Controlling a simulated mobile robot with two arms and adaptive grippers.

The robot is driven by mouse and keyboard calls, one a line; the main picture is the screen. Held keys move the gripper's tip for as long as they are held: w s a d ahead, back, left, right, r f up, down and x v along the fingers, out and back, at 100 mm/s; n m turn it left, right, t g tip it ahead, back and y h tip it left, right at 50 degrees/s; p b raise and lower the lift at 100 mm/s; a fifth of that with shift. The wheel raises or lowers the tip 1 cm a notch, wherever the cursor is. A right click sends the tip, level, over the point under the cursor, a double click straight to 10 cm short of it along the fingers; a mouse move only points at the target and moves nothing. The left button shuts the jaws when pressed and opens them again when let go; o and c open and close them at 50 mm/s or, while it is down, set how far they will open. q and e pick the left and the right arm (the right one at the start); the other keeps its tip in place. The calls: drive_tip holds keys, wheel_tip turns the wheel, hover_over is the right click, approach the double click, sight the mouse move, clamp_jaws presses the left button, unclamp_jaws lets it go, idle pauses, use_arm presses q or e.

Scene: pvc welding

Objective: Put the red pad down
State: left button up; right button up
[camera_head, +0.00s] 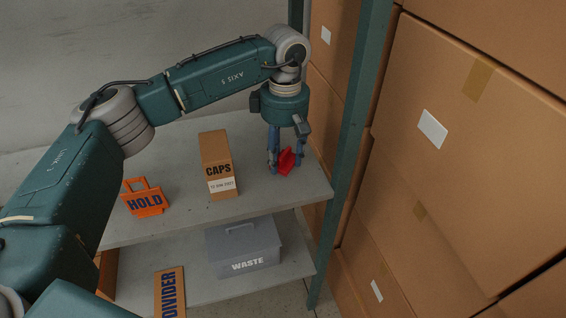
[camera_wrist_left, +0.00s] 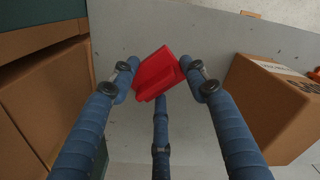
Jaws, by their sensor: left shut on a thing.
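The red pad (camera_head: 287,161) is between the fingers of my left gripper (camera_head: 285,162), over the right end of the upper grey shelf (camera_head: 185,214). In the left wrist view the red pad (camera_wrist_left: 157,73) sits tilted between the blue fingertips of my left gripper (camera_wrist_left: 160,78), which are shut on it. The grey shelf surface shows behind it. I cannot tell whether the pad touches the shelf. My right gripper is not in view.
A brown CAPS box (camera_head: 217,165) stands left of the gripper, and an orange HOLD sign (camera_head: 146,198) is farther left. A grey WASTE bin (camera_head: 243,245) and a DIVIDER board (camera_head: 170,292) are on the lower shelf. A green post (camera_head: 352,140) and stacked cartons (camera_head: 450,170) are at right.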

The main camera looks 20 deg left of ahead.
sight(283, 167)
use_arm(q)
wheel_tip(283, 167, down, 3)
drive_tip(key=shift+s+d+f+p, duration=0.1)
drive_tip(key=shift+p, duration=0.5)
drive_tip(key=shift+f, duration=0.35)
drive_tip(key=o, duration=1.4)
drive_tip(key=shift+c, duration=0.2)
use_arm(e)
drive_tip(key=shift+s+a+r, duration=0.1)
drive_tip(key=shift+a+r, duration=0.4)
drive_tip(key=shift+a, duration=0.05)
